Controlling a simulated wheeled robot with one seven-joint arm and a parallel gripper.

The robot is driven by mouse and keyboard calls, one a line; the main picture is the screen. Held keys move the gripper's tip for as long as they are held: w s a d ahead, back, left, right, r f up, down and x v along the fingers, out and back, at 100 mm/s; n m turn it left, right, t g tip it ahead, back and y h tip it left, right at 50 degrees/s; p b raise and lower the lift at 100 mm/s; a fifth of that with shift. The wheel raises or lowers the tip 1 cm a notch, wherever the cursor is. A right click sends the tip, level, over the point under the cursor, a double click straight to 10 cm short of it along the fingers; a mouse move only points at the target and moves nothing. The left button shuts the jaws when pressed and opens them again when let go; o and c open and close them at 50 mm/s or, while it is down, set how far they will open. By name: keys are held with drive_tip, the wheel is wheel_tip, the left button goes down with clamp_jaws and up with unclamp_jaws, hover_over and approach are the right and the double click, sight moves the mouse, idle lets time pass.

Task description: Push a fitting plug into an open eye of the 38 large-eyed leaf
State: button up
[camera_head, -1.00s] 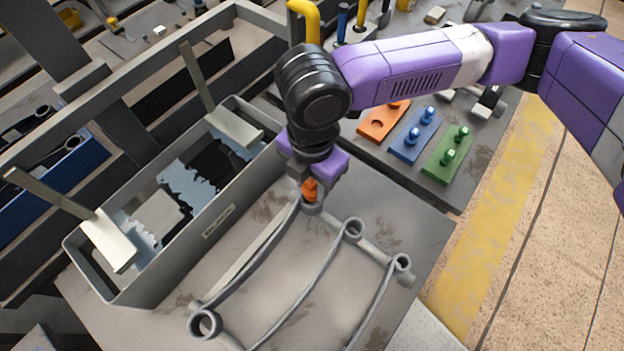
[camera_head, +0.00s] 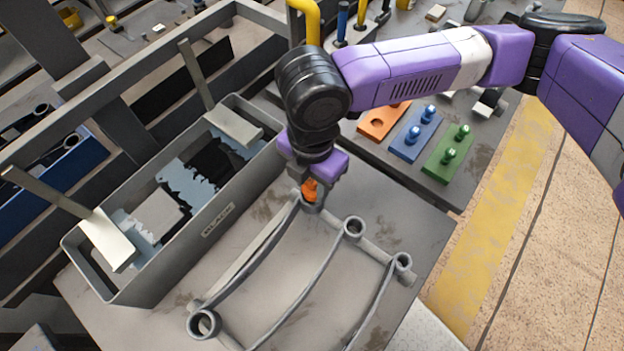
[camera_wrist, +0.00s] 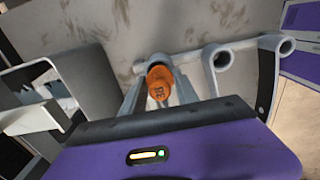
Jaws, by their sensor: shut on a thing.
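My gripper (camera_head: 311,184) points down at the far end of the leftmost grey leaf (camera_head: 252,258). It is shut on an orange plug (camera_head: 309,191), which also shows in the wrist view (camera_wrist: 160,82) with a dark marking on its top. The plug is at that leaf's far eye (camera_head: 312,206); I cannot tell how deep it sits. Two more leaves lie to the right, with open far eyes (camera_head: 354,227) and (camera_head: 402,262). The left leaf's near eye (camera_head: 203,324) is open and empty.
A grey bin (camera_head: 190,259) with a label and dark and pale pieces stands left of the leaves. Behind are an orange block (camera_head: 377,122) with an empty hole, and blue (camera_head: 407,150) and green (camera_head: 440,168) blocks holding plugs. Bare table lies around the leaves.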

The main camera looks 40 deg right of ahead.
drive_tip(key=shift+f+b, duration=0.7)
drive_tip(key=shift+f, duration=0.3)
drive_tip(key=o, duration=1.2)
drive_tip(key=shift+o, duration=0.2)
drive_tip(key=o, duration=0.4)
drive_tip(key=shift+r, duration=0.15)
drive_tip(key=shift+r+p, duration=2.95)
drive_tip(key=shift+r, duration=0.4)
